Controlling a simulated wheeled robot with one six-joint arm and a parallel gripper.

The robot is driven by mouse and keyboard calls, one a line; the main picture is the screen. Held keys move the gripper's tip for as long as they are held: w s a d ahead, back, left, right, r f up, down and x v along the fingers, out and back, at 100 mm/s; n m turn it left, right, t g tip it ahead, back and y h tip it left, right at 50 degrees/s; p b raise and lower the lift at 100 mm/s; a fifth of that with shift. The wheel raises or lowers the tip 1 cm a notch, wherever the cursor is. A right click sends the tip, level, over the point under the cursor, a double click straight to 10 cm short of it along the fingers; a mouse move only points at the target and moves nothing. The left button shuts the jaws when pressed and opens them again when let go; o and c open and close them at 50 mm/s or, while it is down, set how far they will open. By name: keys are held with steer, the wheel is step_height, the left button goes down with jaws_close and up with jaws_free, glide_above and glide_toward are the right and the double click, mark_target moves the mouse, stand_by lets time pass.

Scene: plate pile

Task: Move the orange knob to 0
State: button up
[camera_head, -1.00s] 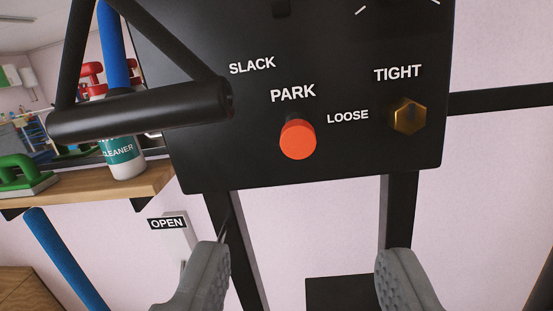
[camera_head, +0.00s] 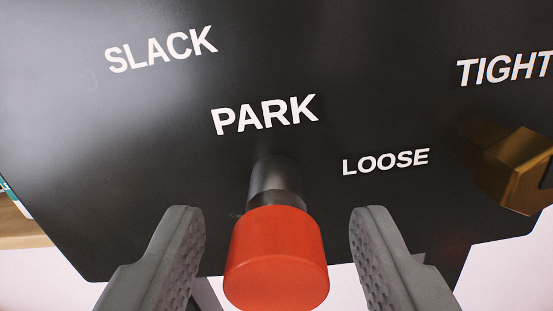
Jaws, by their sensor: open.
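An orange-red round knob (camera_head: 276,258) on a short metal shaft (camera_head: 275,180) sticks out of a black panel (camera_head: 330,50), under the label PARK. My gripper (camera_head: 277,225) is open, with one grey finger on each side of the knob. A gap shows between each finger and the knob, so neither seems to touch it. No 0 mark shows in this view.
A brass hex knob (camera_head: 515,170) sticks out to the right, between the labels LOOSE and TIGHT. The label SLACK is at the upper left. The panel's lower edge runs behind my fingers. A wooden shelf (camera_head: 20,225) shows at the far left.

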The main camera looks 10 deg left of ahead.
steer(key=shift+w, duration=1.1)
steer(key=shift+c, duration=0.2)
jaws_close()
steer(key=shift+s, duration=1.25)
steer(key=shift+o, duration=0.2)
jaws_free()
steer(key=shift+s, duration=0.15)
